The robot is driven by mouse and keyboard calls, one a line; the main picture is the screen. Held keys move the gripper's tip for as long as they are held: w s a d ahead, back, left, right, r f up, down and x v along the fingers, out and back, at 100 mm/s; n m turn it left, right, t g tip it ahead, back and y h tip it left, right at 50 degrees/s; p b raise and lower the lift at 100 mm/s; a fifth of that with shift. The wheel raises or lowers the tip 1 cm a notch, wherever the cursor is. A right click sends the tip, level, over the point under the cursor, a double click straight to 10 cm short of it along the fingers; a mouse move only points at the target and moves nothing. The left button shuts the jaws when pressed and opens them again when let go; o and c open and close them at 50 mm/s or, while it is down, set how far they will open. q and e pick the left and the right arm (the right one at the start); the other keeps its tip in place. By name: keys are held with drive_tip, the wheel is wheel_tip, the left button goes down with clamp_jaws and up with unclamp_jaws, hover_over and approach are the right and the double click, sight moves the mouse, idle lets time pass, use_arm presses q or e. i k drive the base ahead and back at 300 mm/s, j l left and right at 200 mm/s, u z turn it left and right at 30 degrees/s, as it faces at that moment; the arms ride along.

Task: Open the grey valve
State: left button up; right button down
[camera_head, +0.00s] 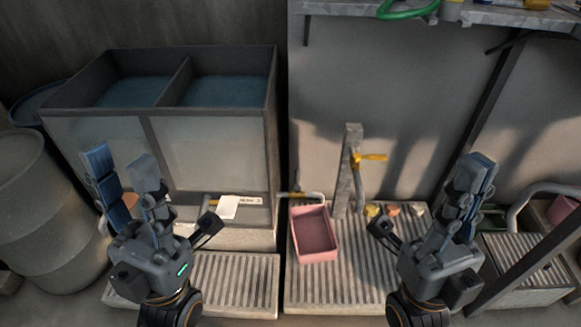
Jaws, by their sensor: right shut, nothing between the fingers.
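My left gripper (122,165) is raised in front of the tank, left of that piece. Its fingers stand apart and look empty. My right gripper (477,170) is raised at the right, its fingers together and empty. Neither visibly touches a valve.
A double tank (160,130) with blue liquid stands at the back left, beside a large drum (40,205). A pink bin (314,233) sits on the slatted platform (330,280). A stone post (349,170) carries a yellow-handled tap (371,157). A grey pipe frame (540,190) is at right.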

sight(297, 188)
drive_tip(key=l+u, duration=1.05)
drive_tip(key=u, duration=0.15)
